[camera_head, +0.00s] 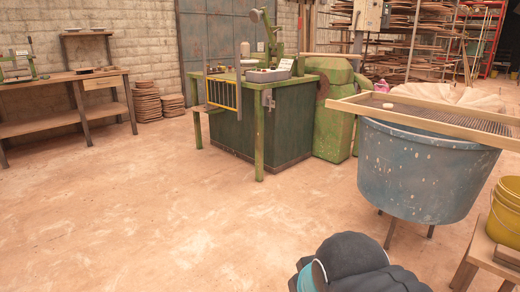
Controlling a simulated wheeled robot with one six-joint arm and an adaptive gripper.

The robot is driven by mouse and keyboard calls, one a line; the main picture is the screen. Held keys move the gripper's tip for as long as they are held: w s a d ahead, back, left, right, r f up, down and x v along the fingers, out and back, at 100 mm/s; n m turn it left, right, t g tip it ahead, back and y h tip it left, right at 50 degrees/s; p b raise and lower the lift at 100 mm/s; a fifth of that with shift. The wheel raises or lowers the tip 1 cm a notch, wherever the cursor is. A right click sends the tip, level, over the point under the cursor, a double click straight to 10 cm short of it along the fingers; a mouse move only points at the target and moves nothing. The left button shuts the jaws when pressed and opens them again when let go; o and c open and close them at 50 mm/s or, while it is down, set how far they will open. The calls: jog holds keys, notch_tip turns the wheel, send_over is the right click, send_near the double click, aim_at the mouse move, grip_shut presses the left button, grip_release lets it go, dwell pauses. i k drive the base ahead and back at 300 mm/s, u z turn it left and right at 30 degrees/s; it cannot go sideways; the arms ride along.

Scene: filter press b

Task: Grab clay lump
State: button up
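A small pale, rounded lump (387,106), which looks like the clay lump, sits near the left end of a wooden-framed mesh screen (350,108). The screen lies across the top of a large blue-grey tub (415,170) at the right. The lump is small in the picture, so its material is hard to tell. A dark, rounded part of my arm with a teal band shows at the bottom edge, in front of the tub. My gripper is not in view, so its opening and contents are hidden.
A green-legged bench (262,130) with a machine stands in the middle back. A yellow bucket (506,215) stands on a wooden stool (480,258) at the right edge. A wooden workbench (60,100) is at the left wall. The floor (150,210) at left and centre is clear.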

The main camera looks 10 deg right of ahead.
aim_at(386, 106)
jog(key=z, duration=0.8)
jog(key=i, duration=1.4)
jog(key=z, duration=0.5)
